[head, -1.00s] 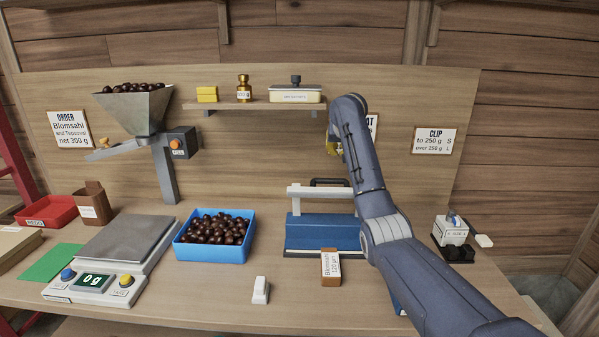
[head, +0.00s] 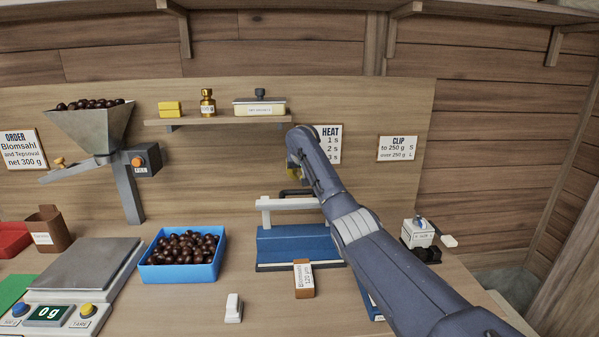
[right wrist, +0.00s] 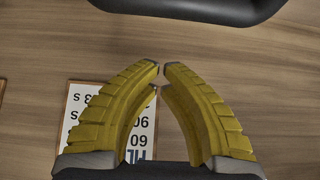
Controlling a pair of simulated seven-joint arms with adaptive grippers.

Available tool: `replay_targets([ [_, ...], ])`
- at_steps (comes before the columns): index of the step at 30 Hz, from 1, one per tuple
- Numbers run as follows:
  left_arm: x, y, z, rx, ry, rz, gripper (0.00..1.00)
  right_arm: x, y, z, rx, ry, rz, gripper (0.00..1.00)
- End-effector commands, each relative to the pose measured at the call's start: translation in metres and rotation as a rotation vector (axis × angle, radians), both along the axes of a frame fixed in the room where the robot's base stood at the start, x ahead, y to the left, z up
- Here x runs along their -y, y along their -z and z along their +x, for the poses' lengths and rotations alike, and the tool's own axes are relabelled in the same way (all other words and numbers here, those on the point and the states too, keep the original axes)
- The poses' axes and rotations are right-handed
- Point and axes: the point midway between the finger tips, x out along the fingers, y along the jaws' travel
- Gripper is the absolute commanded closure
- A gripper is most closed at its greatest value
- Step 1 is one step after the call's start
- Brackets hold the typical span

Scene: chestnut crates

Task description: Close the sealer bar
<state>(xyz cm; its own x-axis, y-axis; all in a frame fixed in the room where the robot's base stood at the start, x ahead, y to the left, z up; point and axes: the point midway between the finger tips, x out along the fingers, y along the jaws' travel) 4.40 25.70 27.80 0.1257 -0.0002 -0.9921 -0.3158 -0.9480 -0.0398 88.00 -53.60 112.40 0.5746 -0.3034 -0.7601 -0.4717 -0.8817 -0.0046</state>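The sealer has a blue base (head: 285,245) in the middle of the bench. Its white sealer bar (head: 283,203) stands raised above the base, with a black handle (head: 291,192) on top. My right arm hides the sealer's right end. My right gripper (head: 292,173), with yellow fingers, is just above and behind the handle in the head view. In the right wrist view, the fingertips (right wrist: 161,69) almost meet with nothing between them. The black handle (right wrist: 190,9) crosses the top of that view, apart from the fingers. My left gripper is not in view.
A brown labelled block (head: 304,279) stands before the sealer. A blue crate of chestnuts (head: 180,273), a white object (head: 233,308) and a scale (head: 88,268) are to the left. A small clip device (head: 420,232) is right of my arm. A shelf (head: 215,122) hangs behind.

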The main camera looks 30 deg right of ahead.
Motion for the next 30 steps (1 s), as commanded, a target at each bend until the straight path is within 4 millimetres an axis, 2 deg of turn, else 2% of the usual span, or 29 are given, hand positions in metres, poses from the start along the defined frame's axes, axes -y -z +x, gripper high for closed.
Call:
replay_targets([
  [4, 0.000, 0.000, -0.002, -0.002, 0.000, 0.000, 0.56, 0.003, 0.007, 0.004, -0.001, 0.001, -0.001, 1.00],
  [21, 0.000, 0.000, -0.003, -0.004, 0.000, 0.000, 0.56, -0.011, 0.018, -0.022, 0.000, 0.001, -0.001, 1.00],
  [30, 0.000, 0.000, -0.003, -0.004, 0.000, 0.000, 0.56, -0.014, 0.020, -0.029, 0.000, 0.002, -0.001, 1.00],
])
